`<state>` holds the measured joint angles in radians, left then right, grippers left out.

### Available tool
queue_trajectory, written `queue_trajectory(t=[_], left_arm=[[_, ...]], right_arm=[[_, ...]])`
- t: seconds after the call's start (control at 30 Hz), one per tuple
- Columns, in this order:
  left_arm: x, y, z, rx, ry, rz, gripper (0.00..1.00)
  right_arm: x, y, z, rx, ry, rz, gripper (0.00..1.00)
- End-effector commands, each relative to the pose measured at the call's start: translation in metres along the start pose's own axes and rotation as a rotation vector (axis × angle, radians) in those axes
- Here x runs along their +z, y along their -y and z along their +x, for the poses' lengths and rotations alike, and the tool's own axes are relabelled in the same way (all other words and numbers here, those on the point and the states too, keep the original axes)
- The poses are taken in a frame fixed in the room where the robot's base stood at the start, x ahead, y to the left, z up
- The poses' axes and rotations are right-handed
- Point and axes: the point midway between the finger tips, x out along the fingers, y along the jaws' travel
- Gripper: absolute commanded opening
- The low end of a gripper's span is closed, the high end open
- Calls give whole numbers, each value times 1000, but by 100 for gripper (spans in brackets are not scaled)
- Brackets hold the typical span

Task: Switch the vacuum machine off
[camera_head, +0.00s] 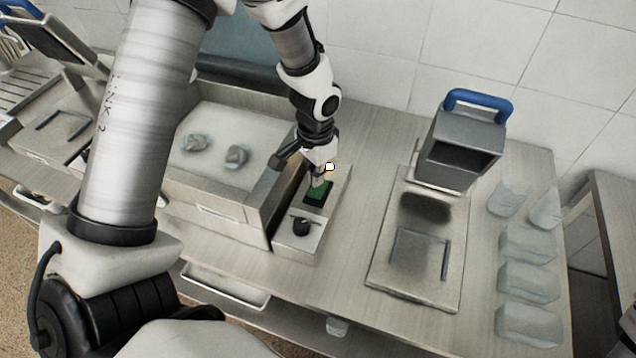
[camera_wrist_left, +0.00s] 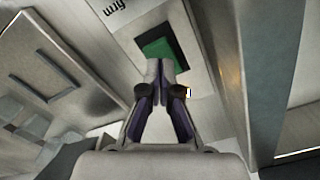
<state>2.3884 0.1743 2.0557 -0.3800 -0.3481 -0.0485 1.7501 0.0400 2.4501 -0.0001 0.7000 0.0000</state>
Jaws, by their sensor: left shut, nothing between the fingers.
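The vacuum machine (camera_head: 215,188) stands on the steel counter, left of centre, with two small pale items on its light top. My left gripper (camera_head: 318,180) is shut and empty, pointing down at the green face. In the left wrist view, the shut fingertips (camera_wrist_left: 160,66) overlap the lower edge of the green face (camera_wrist_left: 158,46). I cannot tell whether they touch it.
A heat-sealer-like device with a blue handle (camera_head: 478,104) stands on a plate (camera_head: 385,270) to the right. Several translucent containers (camera_head: 527,281) line the counter's right end. Another blue-handled device (camera_head: 70,55) is at far left. The tiled wall closes the back.

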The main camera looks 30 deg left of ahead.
Motion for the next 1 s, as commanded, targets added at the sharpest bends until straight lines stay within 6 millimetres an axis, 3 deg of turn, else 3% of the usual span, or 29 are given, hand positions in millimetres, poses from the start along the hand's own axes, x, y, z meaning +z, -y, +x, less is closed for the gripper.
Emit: queue_trajectory(t=[1.0], left_arm=[[0, 0, 10, 0, 0, 0, 0]], right_arm=[[0, 0, 7, 0, 0, 0, 40]])
